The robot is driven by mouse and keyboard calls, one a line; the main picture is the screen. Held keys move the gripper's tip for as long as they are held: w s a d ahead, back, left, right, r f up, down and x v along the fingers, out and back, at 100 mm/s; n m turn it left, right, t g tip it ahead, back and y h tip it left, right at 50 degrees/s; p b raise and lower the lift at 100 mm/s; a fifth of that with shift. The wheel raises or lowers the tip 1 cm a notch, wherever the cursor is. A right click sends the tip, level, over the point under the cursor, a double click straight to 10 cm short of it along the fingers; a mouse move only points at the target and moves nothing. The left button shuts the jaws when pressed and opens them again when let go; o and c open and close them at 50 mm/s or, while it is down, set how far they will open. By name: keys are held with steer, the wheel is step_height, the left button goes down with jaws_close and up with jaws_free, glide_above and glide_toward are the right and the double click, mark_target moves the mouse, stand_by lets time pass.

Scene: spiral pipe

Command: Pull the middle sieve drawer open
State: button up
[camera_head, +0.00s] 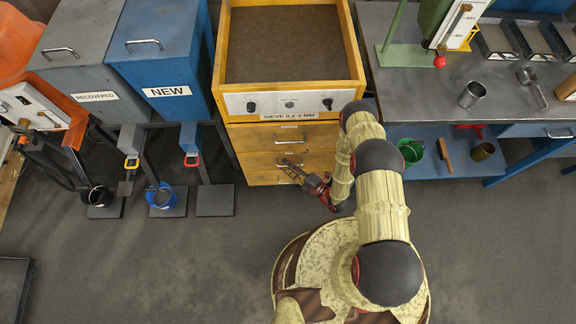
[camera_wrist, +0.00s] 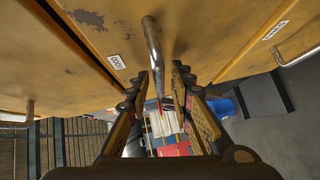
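The yellow sieve cabinet (camera_head: 252,141) stands at the centre of the head view, with stacked drawer fronts below its control panel. The middle drawer's handle (camera_head: 291,163) is a metal bar on its front. My gripper (camera_head: 287,169) is close to that front. In the wrist view a worn yellow drawer front (camera_wrist: 205,25) fills the upper part, and a metal handle (camera_wrist: 153,45) sticks out from it. My gripper (camera_wrist: 163,82) is open, with its fingers on either side of the handle's near end. Contact with the handle cannot be told.
Other handles show at the left (camera_wrist: 14,116) and right (camera_wrist: 298,52) of the wrist view. Blue (camera_head: 164,60) and grey (camera_head: 82,65) bins stand left of the cabinet. A workbench (camera_head: 430,92) stands right. The floor in front of the cabinet is clear except for my base.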

jaws_close()
stand_by(0.7)
